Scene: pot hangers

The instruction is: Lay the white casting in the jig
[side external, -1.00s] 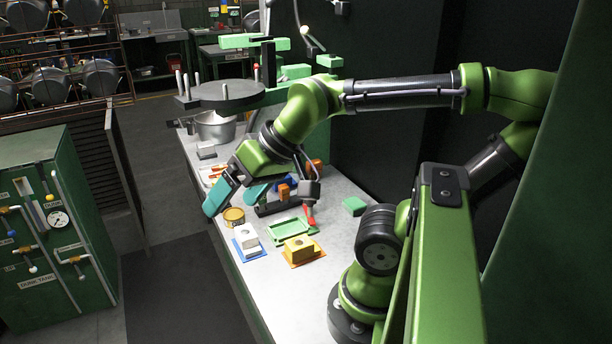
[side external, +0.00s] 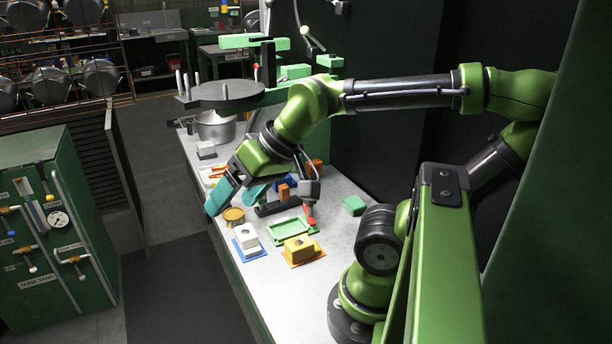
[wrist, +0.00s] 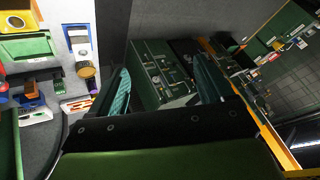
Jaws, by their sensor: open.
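The white casting (side external: 248,238) is a small block with a dark hole in its top. It stands on a blue mat near the table's left edge, and also shows in the wrist view (wrist: 79,37). A shallow green rimmed tray (side external: 288,231), with a red-tipped clamp (side external: 310,221) at its corner, looks like the jig. It is empty and lies just right of the casting; it shows in the wrist view (wrist: 27,47). My gripper (side external: 238,197) is open and empty, tilted in the air beyond the casting, near the table's left edge. Its teal fingers frame the wrist view (wrist: 162,88).
A yellow block (side external: 298,246) sits on an orange mat in front of the tray. A brass tin (side external: 234,216) stands behind the casting. A dark fixture with orange blocks (side external: 284,192) is behind the tray. A steel pot (side external: 216,128) stands farther back.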

